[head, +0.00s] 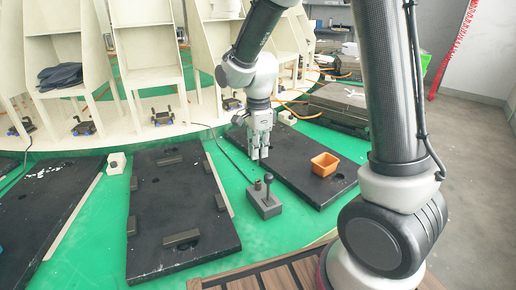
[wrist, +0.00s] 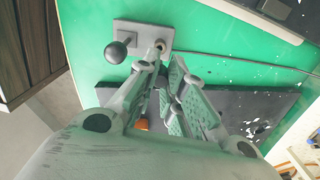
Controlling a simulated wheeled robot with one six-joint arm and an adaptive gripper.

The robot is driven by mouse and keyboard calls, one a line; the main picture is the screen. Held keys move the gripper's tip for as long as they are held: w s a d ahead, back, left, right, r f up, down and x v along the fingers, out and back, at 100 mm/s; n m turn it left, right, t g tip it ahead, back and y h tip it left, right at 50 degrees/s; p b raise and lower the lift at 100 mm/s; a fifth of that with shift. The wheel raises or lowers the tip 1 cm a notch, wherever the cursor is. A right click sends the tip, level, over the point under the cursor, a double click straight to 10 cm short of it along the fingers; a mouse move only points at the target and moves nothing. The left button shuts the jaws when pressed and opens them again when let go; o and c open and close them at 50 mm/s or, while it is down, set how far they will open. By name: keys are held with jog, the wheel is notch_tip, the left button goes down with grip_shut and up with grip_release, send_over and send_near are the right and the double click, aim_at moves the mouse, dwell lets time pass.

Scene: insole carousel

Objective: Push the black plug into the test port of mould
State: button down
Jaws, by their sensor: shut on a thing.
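My gripper (head: 259,156) points down above the green floor, behind a grey box (head: 266,206). In the wrist view my gripper (wrist: 163,70) has its fingers close together around something small and dark, which I take to be the black plug; the fingers mostly hide it. The grey box also shows in the wrist view (wrist: 130,30), just beyond the fingertips. It carries a black ball-topped lever (head: 269,180) and a short post with a round top (wrist: 160,45). Black mould slabs lie on both sides, the left one (head: 165,215) and the right one (head: 300,150). I cannot make out a test port for certain.
A dark cable (head: 222,150) runs to the grey box. A white block (head: 116,163) sits at the left. Cream stands (head: 150,60) line the back. A wooden-slatted surface (head: 270,275) is at the front.

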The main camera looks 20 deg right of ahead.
aim_at(258, 164)
jog(key=shift+f, duration=2.75)
jog(key=shift+f, duration=2.05)
jog(key=c, duration=1.4)
grip_release()
jog(key=shift+c, duration=0.2)
notch_tip(258, 164, up, 12)
jog(key=shift+r, duration=0.1)
